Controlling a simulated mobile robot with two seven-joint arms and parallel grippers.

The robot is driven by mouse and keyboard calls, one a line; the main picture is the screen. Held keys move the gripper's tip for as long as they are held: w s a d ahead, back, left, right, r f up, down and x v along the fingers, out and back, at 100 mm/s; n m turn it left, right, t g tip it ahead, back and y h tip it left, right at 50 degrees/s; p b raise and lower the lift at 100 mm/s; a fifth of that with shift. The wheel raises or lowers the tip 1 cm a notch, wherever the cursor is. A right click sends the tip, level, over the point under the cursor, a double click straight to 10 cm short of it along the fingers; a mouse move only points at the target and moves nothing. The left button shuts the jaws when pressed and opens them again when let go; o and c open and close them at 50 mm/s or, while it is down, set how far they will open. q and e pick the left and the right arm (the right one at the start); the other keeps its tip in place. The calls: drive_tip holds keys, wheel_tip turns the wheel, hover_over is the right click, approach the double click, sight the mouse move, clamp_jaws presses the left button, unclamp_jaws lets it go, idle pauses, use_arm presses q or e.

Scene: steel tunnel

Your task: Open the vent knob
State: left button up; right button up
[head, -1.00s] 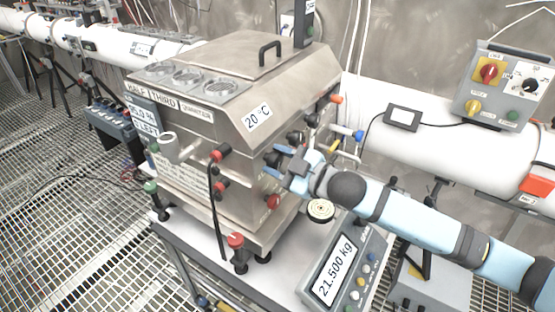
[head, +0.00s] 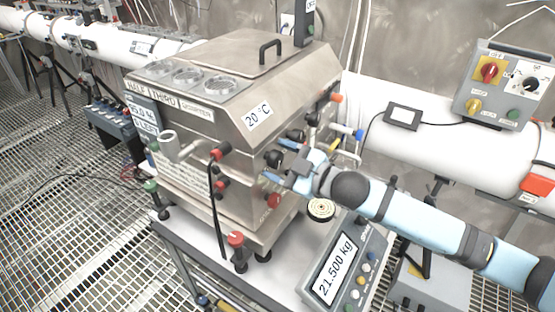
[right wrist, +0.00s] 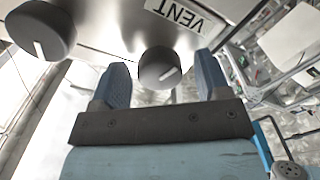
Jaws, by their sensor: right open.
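The vent knob (right wrist: 160,67) is a round black knob with a white pointer line, next to an upside-down VENT label (right wrist: 186,12) in the right wrist view. In the head view the dark knob (head: 273,158) sits on the right face of the steel machine (head: 215,120). My right gripper (right wrist: 160,62) is open, with one blue finger on each side of the knob. A gap shows between the knob and each finger. In the head view the right gripper (head: 279,161) is at that face. My left gripper is not in view.
Another black knob (right wrist: 41,31) is left of the vent knob in the wrist view. Red-tipped fittings (head: 221,151) and a hose stick out at the machine's front corner. A scale display (head: 336,268) stands below my right arm. A white pipe (head: 440,150) runs behind it.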

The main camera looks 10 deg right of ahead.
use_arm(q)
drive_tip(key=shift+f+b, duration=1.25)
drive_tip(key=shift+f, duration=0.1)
use_arm(e)
drive_tip(key=v, duration=1.3)
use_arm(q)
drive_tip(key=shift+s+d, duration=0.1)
use_arm(e)
drive_tip(key=shift+s+d, duration=0.1)
